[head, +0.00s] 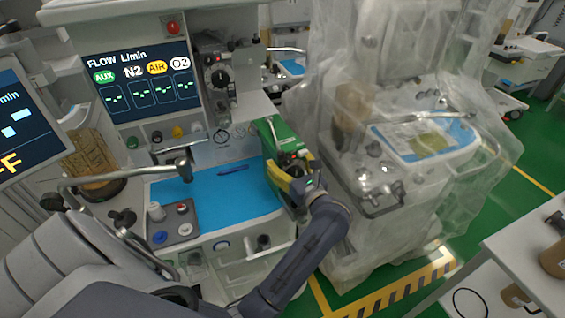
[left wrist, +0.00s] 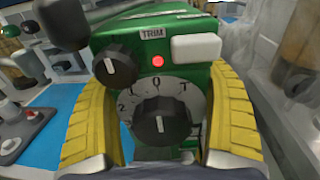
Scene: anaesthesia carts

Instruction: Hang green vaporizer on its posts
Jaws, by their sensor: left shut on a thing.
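The green vaporizer (head: 268,131) is at the right edge of the anaesthesia cart, beside the blue work surface. My left gripper (head: 291,184) is shut on it, with yellow fingers on both sides of its body. In the left wrist view the vaporizer (left wrist: 198,55) fills the middle, with a black dial, a smaller black knob, a red light and a TRIM label. The gripper's yellow fingers (left wrist: 160,118) flank the dial. The posts are not clearly visible, and I cannot tell whether the vaporizer touches them. My right gripper is not in view.
The blue work surface (head: 225,190) is mostly clear, with a pen (head: 233,170) on it. A flow screen (head: 140,80) stands above. A plastic-draped machine (head: 400,130) stands close to the right. A metal arm (head: 120,177) crosses the left side.

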